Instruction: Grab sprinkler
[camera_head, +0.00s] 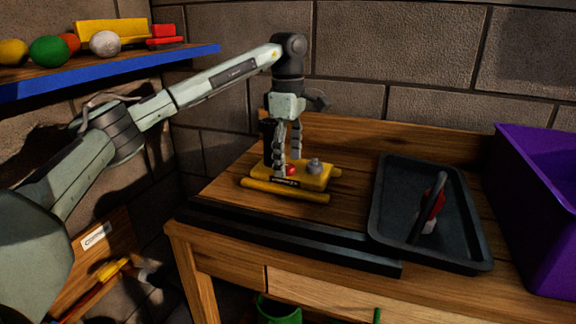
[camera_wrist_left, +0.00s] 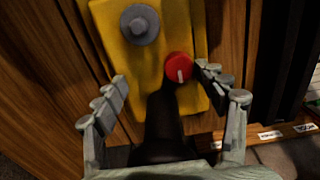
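What looks like the sprinkler (camera_head: 318,179) stands on the wooden workbench in the head view, with a yellow base, a red knob, a grey knob and a dark upright part behind my fingers. My left gripper (camera_head: 288,165) points down over its left half. In the left wrist view, the yellow base (camera_wrist_left: 150,62) lies beyond my open fingers (camera_wrist_left: 162,78), which spread to either side of it near the red knob (camera_wrist_left: 179,66). A dark part (camera_wrist_left: 163,120) shows between the fingers. I cannot tell whether the fingers touch anything. My right gripper is out of view.
A dark tray (camera_head: 390,215) holding a red and black tool (camera_head: 431,207) sits right of the sprinkler. A purple bin (camera_head: 535,220) stands at the far right. A blue-edged shelf (camera_head: 130,68) with several objects hangs upper left. A brick wall is behind.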

